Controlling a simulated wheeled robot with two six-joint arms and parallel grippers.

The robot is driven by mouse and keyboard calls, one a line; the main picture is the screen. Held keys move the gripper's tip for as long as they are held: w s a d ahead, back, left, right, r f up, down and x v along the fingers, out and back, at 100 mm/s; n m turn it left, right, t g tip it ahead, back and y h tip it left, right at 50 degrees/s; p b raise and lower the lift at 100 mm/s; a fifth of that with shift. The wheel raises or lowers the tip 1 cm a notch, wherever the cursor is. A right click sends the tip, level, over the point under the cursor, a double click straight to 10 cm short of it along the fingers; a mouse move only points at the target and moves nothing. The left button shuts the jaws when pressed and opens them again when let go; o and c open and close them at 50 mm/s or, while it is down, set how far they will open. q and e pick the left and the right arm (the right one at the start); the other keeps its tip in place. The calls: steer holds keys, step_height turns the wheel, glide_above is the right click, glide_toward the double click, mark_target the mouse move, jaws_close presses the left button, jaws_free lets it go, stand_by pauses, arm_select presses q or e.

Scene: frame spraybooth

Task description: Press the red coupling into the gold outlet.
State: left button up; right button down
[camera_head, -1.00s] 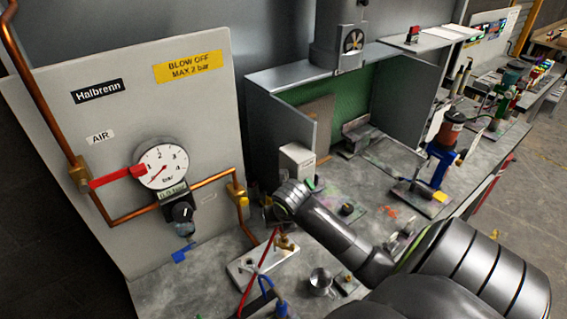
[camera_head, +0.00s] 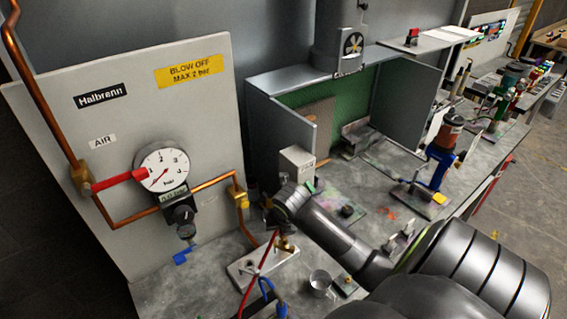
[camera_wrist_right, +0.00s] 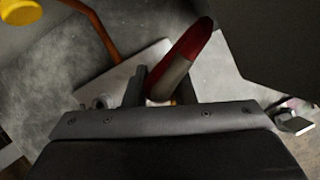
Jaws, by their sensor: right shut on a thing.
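My right gripper (camera_head: 273,224) hangs over the white plate (camera_head: 245,272) on the bench, mostly hidden behind my wrist in the head view. In the right wrist view it is shut on a red and grey piece (camera_wrist_right: 190,45), which appears to be the red coupling and is tilted. A red hose (camera_head: 259,270) runs down from below the gripper. The gold outlet (camera_head: 287,246) stands on the white plate, close to the gripper and partly hidden. I cannot tell whether the coupling touches it. My left gripper is not in view.
The panel at left carries a gauge (camera_head: 163,169), a red lever (camera_head: 118,180) and a copper pipe (camera_head: 128,213). The spray booth (camera_head: 405,105) stands behind.

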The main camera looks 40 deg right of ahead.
steer(key=shift+f+b, duration=0.95)
steer(key=shift+f, duration=0.8)
steer(key=c, duration=1.1)
jaws_free()
steer(key=shift+r, duration=0.15)
steer(key=shift+s+r+p, duration=0.1)
steer(key=shift+r+p, duration=0.15)
steer(key=shift+p, duration=0.2)
steer(key=p+v, duration=0.2)
steer(key=p, duration=0.1)
steer(key=shift+s+a+r, duration=0.1)
steer(key=shift+r, duration=0.25)
steer(key=v, duration=1.3)
steer(key=shift+s+a+r+b, duration=0.1)
steer(key=shift+s+r+b, duration=0.2)
steer(key=shift+b, duration=0.1)
